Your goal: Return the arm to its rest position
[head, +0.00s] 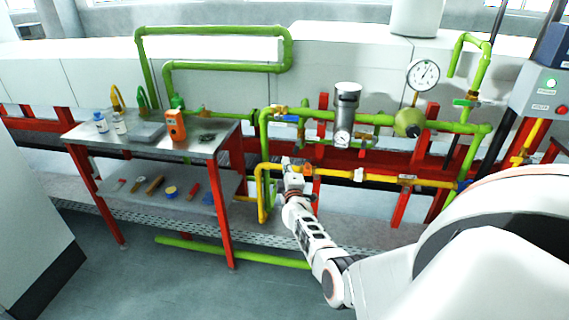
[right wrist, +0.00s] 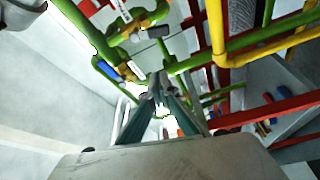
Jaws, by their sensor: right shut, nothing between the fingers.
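My right arm comes in from the lower right in the head view and reaches toward the pipes. My right gripper (head: 295,165) is at its far end, in front of the yellow pipe (head: 340,172) at the pipe's left part. I cannot tell whether it touches the pipe. In the right wrist view the fingers of my right gripper (right wrist: 160,82) meet at the tips with nothing between them. Green pipes and a blue valve handle (right wrist: 108,70) lie beyond the fingertips there. My left gripper is not in view.
A metal table (head: 215,137) with red legs stands left of the arm and carries bottles and an orange meter (head: 175,125). Its lower shelf (head: 213,197) holds several tools. A pressure gauge (head: 423,74) and a control box (head: 540,92) are at the right. Open floor (head: 150,285) lies in front.

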